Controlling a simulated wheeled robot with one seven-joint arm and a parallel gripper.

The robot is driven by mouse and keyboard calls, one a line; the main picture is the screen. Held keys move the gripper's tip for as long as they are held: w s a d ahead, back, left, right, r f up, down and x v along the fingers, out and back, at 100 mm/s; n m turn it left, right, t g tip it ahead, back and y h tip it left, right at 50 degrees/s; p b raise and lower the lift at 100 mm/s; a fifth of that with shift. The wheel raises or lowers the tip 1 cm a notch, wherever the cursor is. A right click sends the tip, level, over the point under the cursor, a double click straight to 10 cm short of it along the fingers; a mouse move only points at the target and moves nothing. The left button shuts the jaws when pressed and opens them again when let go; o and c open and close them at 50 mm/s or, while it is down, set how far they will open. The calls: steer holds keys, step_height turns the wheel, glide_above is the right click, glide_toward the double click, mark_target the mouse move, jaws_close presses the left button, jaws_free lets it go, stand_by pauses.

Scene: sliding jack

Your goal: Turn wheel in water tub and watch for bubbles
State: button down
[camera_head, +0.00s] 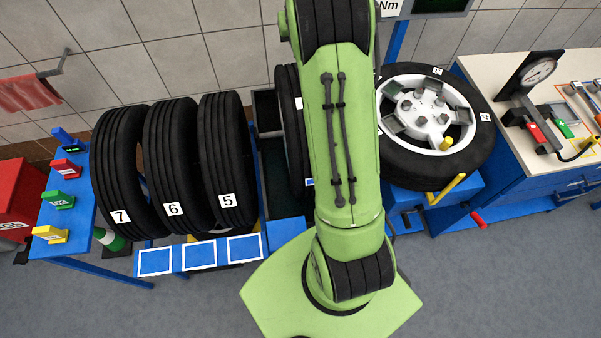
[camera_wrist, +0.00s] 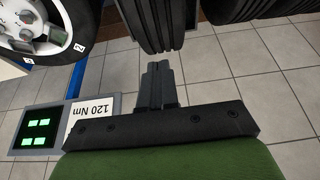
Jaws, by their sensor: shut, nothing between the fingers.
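A black wheel (camera_head: 287,130) stands upright beside my green arm in the head view, partly hidden by it. It stands in or at a dark, narrow tub (camera_head: 267,108), whose interior is mostly hidden; I cannot make out the water surface or any bubbles. In the wrist view a black tyre (camera_wrist: 152,24) is just beyond my gripper (camera_wrist: 157,66), probably this same wheel. My gripper is shut and empty, its fingers pointing toward the tyre's tread with a small gap seeming to remain. My gripper is out of the head view.
Tyres numbered 7 (camera_head: 112,170), 6 (camera_head: 170,165) and 5 (camera_head: 225,160) stand left of the tub. A rimmed wheel (camera_head: 428,125) lies at right, by a workbench (camera_head: 540,120) with a gauge. A "120 Nm" display (camera_wrist: 38,135) is near my gripper.

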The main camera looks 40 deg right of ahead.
mark_target(299, 131)
steer(key=shift+s+a+f, duration=0.1)
steer(key=shift+f, duration=0.05)
step_height(299, 131, down, 12)
steer(key=b, duration=1)
steer(key=shift+f, duration=0.2)
steer(key=shift+r, duration=0.1)
steer(key=s+a+f+b, duration=0.1)
steer(key=s+b, duration=0.1)
steer(key=b, duration=0.1)
steer(key=s+a+f+b, duration=0.1)
steer(key=s+b, duration=0.2)
steer(key=s+a+f+b, duration=0.1)
steer(key=s+a+b, duration=0.1)
steer(key=s, duration=0.1)
steer(key=shift+s+b, duration=0.1)
steer(key=shift+b, duration=0.3)
steer(key=s+a+f+b, duration=0.1)
steer(key=s+f+b, duration=0.1)
steer(key=s+a+f+b, duration=0.1)
steer(key=s+f+b, duration=0.1)
steer(key=s+b, duration=0.1)
steer(key=s+a+f+b, duration=0.1)
steer(key=s+f+b, duration=0.1)
steer(key=b, duration=0.1)
steer(key=shift+s+a, duration=0.25)
steer(key=shift+a, duration=0.05)
